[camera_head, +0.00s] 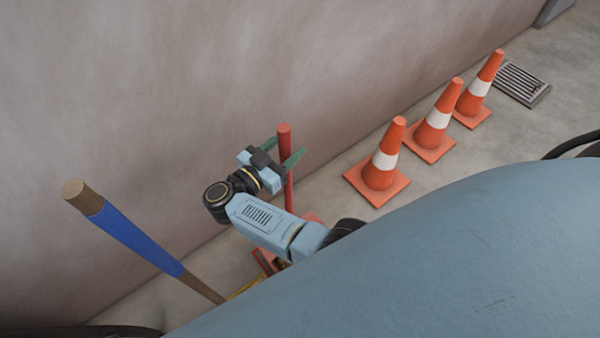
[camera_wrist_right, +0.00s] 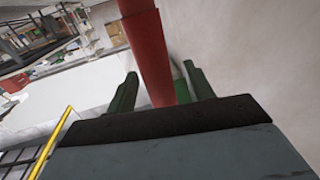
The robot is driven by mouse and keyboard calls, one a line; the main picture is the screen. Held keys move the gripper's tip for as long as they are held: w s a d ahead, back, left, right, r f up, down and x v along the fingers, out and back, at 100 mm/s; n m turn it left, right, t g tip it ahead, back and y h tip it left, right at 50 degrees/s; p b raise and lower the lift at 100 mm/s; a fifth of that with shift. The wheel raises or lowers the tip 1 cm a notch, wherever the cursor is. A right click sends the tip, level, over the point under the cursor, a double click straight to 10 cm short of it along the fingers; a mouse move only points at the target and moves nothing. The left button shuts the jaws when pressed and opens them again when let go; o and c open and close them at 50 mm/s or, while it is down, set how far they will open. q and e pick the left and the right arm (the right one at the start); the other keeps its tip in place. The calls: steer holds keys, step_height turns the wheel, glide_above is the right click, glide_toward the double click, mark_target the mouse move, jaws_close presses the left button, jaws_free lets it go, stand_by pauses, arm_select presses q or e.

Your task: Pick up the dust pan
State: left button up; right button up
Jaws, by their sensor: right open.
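The dust pan's upright red handle (camera_head: 284,135) stands close to the wall in the head view. Red parts (camera_head: 264,260) low beside my right arm look like its pan, mostly hidden by the arm. My right gripper (camera_head: 283,150) is open with its green fingers on either side of the handle, a little below its top. In the right wrist view the red handle (camera_wrist_right: 150,45) passes between the two fingers, with gaps visible beside it. Whether it touches either finger I cannot tell. My left gripper is not in view.
A brown and blue pole (camera_head: 135,237) leans at the left, near the handle. Three orange traffic cones (camera_head: 380,168) stand in a row along the wall to the right, with a floor grate (camera_head: 522,84) beyond. The wall (camera_head: 170,90) rises behind the handle. A large blue-grey surface fills the lower right.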

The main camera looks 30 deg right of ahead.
steer(key=shift+w+d, duration=0.2)
steer(key=shift+d, duration=0.5)
steer(key=c, duration=1.1)
jaws_close()
steer(key=shift+r, duration=0.15)
